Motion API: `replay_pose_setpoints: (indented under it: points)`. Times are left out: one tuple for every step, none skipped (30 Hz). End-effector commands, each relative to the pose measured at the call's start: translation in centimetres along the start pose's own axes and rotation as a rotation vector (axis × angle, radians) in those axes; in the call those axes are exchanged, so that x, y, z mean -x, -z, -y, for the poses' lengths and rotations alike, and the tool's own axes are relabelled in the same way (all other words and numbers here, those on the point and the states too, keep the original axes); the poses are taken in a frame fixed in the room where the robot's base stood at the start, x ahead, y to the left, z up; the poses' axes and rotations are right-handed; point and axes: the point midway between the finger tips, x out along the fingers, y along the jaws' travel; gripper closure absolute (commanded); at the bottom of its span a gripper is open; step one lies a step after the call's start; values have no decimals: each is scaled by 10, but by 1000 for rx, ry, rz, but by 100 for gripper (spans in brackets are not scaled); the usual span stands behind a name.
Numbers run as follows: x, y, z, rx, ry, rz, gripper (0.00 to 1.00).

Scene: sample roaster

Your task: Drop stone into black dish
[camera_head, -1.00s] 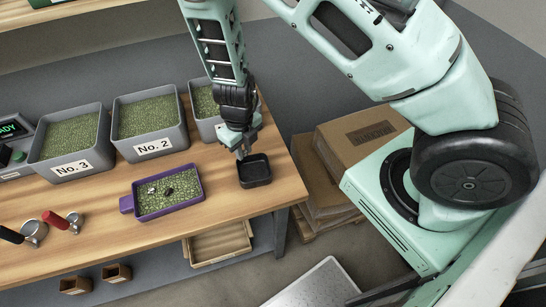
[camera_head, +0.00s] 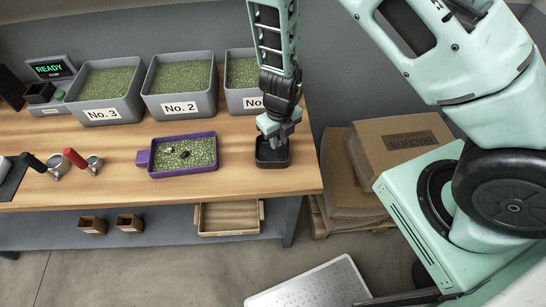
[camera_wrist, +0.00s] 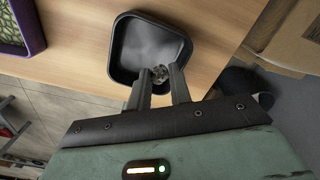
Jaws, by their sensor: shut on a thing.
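The black dish (camera_head: 272,160) stands on the wooden bench near its right end, and it looks empty inside. It also shows in the wrist view (camera_wrist: 140,42). My gripper (camera_head: 274,135) is over the dish, pointing down. In the wrist view its two fingers (camera_wrist: 160,82) are shut on a small grey speckled stone (camera_wrist: 160,73), which shows against the near edge of the dish. The exact height of the stone above the dish is hard to tell.
A purple tray (camera_head: 146,158) of green beans with a few dark and pale bits lies left of the dish. Grey bins of green beans, such as bin No. 2 (camera_head: 180,108), line the back. Cardboard boxes (camera_head: 390,150) stand right of the bench.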

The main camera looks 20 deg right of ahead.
Motion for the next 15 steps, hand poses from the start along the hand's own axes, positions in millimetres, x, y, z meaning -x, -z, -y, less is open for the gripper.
replay_pose_setpoints:
  points:
    - [-7, 0, 0, 0, 0, 0, 100]
    - [-8, 0, 0, 0, 0, 0, 100]
    - [-9, 0, 0, 0, 0, 0, 100]
    - [-9, 0, 0, 0, 0, 1, 100]
    - [-9, 0, 0, 0, 0, 1, 100]
    - [-9, 0, 0, 0, 0, 0, 100]
    - [-8, 0, 0, 0, 0, 0, 100]
    - [-8, 0, 0, 0, 0, 0, 100]
    - [-8, 0, 0, 0, 0, 0, 100]
    - [-8, 0, 0, 0, 0, 0, 100]
    - [-8, 0, 0, 0, 0, 0, 100]
    - [-8, 0, 0, 0, 0, 0, 71]
    - [-8, 0, 0, 0, 0, 0, 63]
    - [-8, 0, 0, 0, 0, 1, 55]
    - [-8, 0, 0, 0, 0, 1, 54]
